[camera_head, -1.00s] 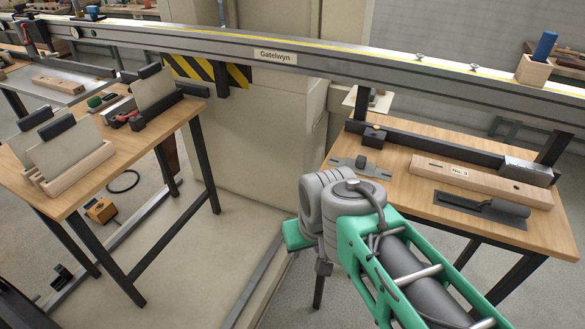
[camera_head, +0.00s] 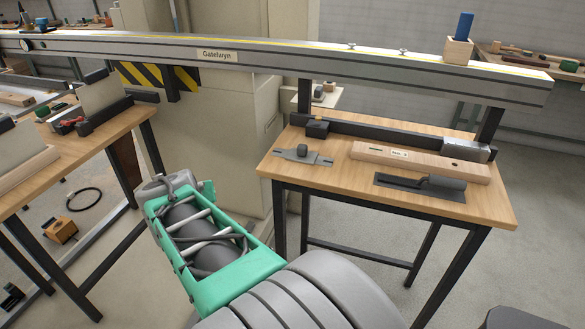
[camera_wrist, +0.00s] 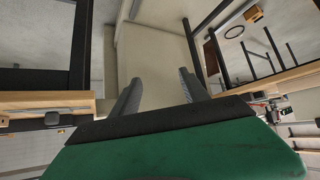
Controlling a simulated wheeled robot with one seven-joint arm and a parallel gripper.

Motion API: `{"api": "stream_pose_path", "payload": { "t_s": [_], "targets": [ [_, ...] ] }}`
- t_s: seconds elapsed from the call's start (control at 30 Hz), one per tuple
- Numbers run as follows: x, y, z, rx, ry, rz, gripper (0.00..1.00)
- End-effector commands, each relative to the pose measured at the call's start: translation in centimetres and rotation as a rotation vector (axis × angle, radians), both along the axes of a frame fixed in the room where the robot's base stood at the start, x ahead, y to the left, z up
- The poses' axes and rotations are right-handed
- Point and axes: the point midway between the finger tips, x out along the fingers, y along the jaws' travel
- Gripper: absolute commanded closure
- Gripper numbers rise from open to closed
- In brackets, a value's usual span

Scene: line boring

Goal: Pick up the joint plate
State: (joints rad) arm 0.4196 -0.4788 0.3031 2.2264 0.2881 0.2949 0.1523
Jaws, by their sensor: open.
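A flat grey metal plate (camera_head: 302,156) with narrowed ends and a small knob lies near the left end of the right wooden table; it looks like the joint plate. It lies flat, apart from the items around it. My gripper shows in the wrist view (camera_wrist: 160,78), its two grey fingers spread with nothing between them. It points at the floor and the beige base, away from the plate. In the head view my arm hangs left of the table and the fingers are hidden.
A long steel beam (camera_head: 330,70) runs above. A left table (camera_head: 75,165) holds boards. Floor between the tables is open.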

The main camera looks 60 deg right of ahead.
Motion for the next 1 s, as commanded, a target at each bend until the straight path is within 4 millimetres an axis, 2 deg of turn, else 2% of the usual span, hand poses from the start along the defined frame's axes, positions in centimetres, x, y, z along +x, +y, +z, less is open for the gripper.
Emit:
{"api": "stream_pose_path", "payload": {
  "t_s": [0.03, 0.1, 0.2, 0.23, 0.3, 0.4, 0.63, 0.8, 1.0],
  "targets": [
    [-1.8, -6.9, -2.0, -0.084, -0.072, -0.163, 0.47],
    [-5.1, -14.6, -1.2, -0.219, -0.168, -0.34, 0.47],
    [-10.3, -21.8, 0.2, -0.39, -0.247, -0.508, 0.47],
    [-11.6, -23.1, 0.7, -0.43, -0.263, -0.54, 0.47],
    [-13.7, -25.1, 1.5, -0.497, -0.283, -0.589, 0.47],
    [-14.8, -26.6, 2.1, -0.535, -0.295, -0.613, 0.47],
    [-14.4, -29.7, 1.5, -0.534, -0.293, -0.611, 0.47],
    [-14.1, -32.6, 0.8, -0.535, -0.294, -0.61, 0.47],
    [-13.8, -33.5, 0.7, -0.535, -0.297, -0.607, 0.47]
  ]
}}
